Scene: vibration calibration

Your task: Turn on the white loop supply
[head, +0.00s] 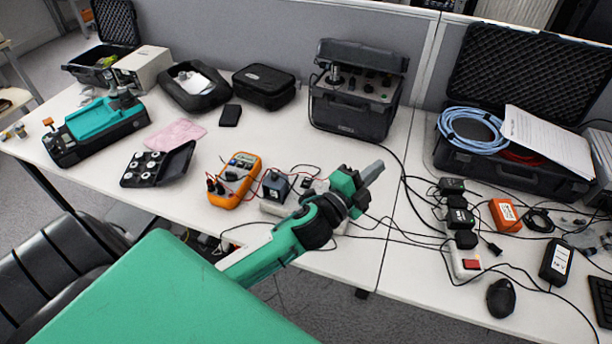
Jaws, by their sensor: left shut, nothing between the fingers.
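A white box-shaped unit (143,66) stands at the back left of the table, beside an open black case. A white strip or block (274,209) lies mid-table, partly hidden by my arm and a dark plug block (276,187). I cannot tell for sure which is the loop supply, and no label or switch state is readable. My left gripper (372,171) is shut and empty, above the table right of the dark block and in front of the large black instrument case. My right gripper is not in view.
An orange multimeter (236,180) with leads is left of my arm. The black instrument case (355,92) stands behind. Cables and black adapters crowd the right table, with a white power strip and red switch (471,264). A teal device (105,122) is at left.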

